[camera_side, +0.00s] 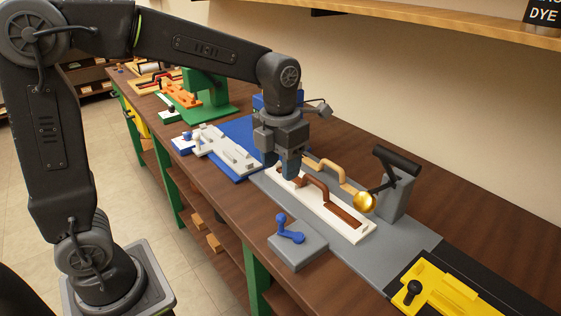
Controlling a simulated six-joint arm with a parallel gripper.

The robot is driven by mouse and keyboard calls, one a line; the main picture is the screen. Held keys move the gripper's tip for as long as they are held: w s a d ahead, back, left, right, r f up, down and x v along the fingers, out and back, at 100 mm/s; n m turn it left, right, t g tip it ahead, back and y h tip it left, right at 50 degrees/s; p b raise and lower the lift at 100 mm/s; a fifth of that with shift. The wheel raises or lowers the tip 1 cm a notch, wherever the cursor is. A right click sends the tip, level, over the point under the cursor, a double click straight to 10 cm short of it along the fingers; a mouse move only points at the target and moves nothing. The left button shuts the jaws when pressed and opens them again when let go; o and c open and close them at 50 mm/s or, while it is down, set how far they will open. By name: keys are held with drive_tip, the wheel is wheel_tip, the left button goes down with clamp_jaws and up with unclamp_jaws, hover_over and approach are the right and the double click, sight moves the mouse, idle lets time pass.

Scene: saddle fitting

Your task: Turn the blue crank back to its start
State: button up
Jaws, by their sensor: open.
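The blue crank (289,233) sits on a small grey box (298,250) at the front edge of the bench. It has an upright knob at its left end and a short arm reaching toward the right. My gripper (289,172) points down above the white fixture, behind the crank and apart from it. Its jaws are open, though the gap between the fingers is hard to see from this side. Nothing shows between them.
A white fixture (352,232) with a brown strap and handle lies behind the crank. A gold ball (364,202) and a grey post (397,192) with a black lever stand to its right. A yellow fixture (450,290) is at the lower right. Blue and green stations extend left.

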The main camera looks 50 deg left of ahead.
sight(281, 215)
wheel_tip(281, 215, down, 14)
drive_tip(key=n, duration=1.1)
drive_tip(key=shift+d, duration=0.1)
drive_tip(key=shift+r, duration=0.1)
drive_tip(key=c, duration=0.9)
